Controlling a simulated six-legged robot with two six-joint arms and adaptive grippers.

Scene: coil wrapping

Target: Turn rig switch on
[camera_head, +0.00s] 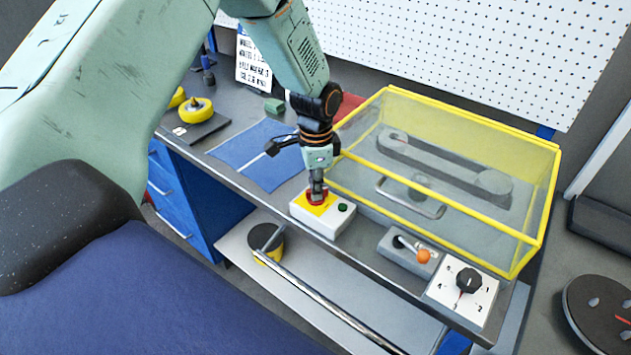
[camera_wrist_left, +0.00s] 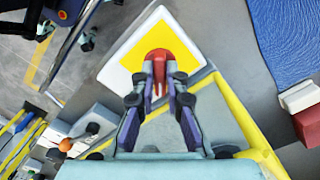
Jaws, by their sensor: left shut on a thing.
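A white box with a yellow top patch (camera_head: 342,217) stands at the front edge of the bench. It carries a red knob (camera_wrist_left: 160,57) and a small green button (camera_head: 343,208). My left gripper (camera_head: 318,190) points down over the box and is shut on the red knob. In the left wrist view both fingers (camera_wrist_left: 159,85) close around the knob's near side. To the right is a grey box with an orange-tipped lever (camera_head: 423,256). Beyond it is a white panel with a black rotary dial (camera_head: 468,281) and numbers around it. My right gripper is out of view.
A clear guard with a yellow frame (camera_head: 549,205) covers a belt and pulleys right behind the controls, close to my left wrist. A blue mat (camera_head: 252,160) and a yellow roll (camera_head: 196,111) lie to the left. A lower shelf (camera_head: 330,275) is below.

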